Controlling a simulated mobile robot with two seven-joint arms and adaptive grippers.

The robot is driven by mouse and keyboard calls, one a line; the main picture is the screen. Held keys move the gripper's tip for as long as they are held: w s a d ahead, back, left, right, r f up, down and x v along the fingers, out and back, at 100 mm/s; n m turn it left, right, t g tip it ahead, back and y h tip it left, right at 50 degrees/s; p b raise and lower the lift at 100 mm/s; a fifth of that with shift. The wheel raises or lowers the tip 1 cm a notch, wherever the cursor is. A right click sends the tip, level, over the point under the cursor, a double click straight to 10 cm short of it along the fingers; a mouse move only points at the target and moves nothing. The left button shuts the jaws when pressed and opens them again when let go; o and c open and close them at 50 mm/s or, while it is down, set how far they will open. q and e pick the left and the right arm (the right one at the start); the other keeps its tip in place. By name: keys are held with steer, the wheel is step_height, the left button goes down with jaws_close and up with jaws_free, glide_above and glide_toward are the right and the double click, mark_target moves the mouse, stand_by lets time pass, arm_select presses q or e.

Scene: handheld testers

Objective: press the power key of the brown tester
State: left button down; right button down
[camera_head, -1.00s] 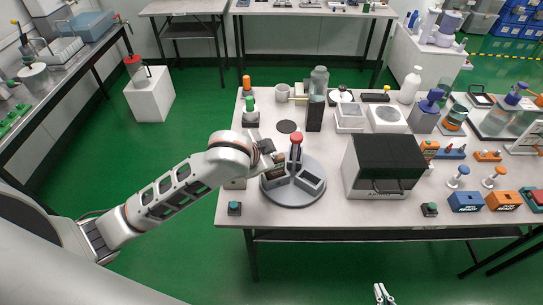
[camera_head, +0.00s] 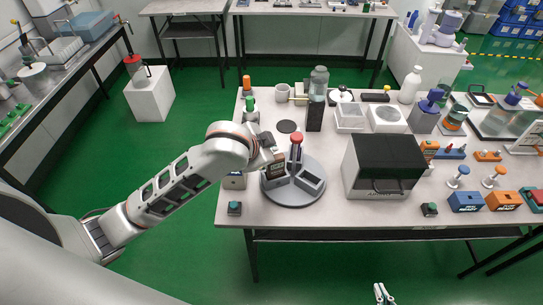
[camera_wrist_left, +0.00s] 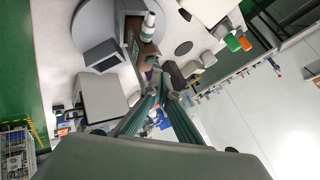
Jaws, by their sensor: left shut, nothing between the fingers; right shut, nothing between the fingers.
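The brown tester (camera_head: 276,171), with a dark face, stands in the left part of a round grey divided stand (camera_head: 292,199) with a red knob (camera_head: 296,138). In the left wrist view, the tester's brown side (camera_wrist_left: 136,42) is just beyond my fingertips. My left gripper (camera_head: 270,155) is beside and above the tester, its fingers partly hidden in the head view. In the wrist view the left fingertips (camera_wrist_left: 158,72) meet, shut and empty. I cannot tell whether they touch the tester. The power key is too small to make out.
A grey tester (camera_head: 311,180) sits in the stand's right part. A dark-topped box (camera_head: 385,165) stands to the right, and a tall dark-based bottle (camera_head: 316,105) behind. A small green-topped button box (camera_head: 235,208) is at the table's front left. Table surface between them is free.

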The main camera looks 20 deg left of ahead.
arm_select(q)
steer(key=shift+r, duration=2.3)
steer(key=shift+f, duration=0.1)
